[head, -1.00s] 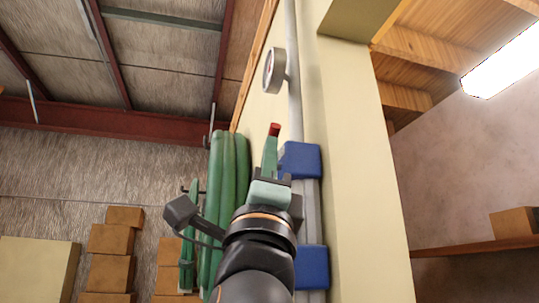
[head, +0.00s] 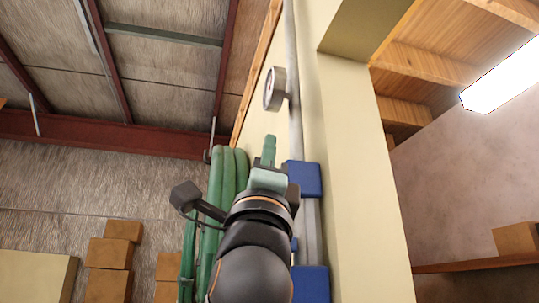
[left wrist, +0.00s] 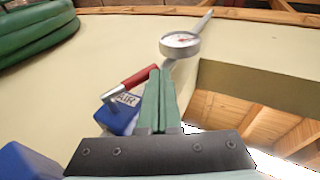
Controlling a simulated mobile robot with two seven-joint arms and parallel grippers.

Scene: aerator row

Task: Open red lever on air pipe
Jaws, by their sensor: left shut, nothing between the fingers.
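The red lever (left wrist: 139,76) shows in the left wrist view, slanting up to the right from a blue valve block (left wrist: 122,116) marked AIR. In the head view the lever is hidden from sight. My left gripper (head: 269,150) is shut and empty, its green fingers pointing up beside the grey air pipe (head: 311,230). In the left wrist view the left gripper (left wrist: 160,82) has its fingertips right beside the lever's upper right end. I cannot tell whether they touch. My right gripper is not in view.
A round gauge (head: 274,89) sits on the pipe above my gripper. Blue blocks (head: 306,179) are on the pipe close to my wrist. Green hose coils (head: 228,181) hang on the wall at the left. Cardboard boxes (head: 108,252) are stacked farther back.

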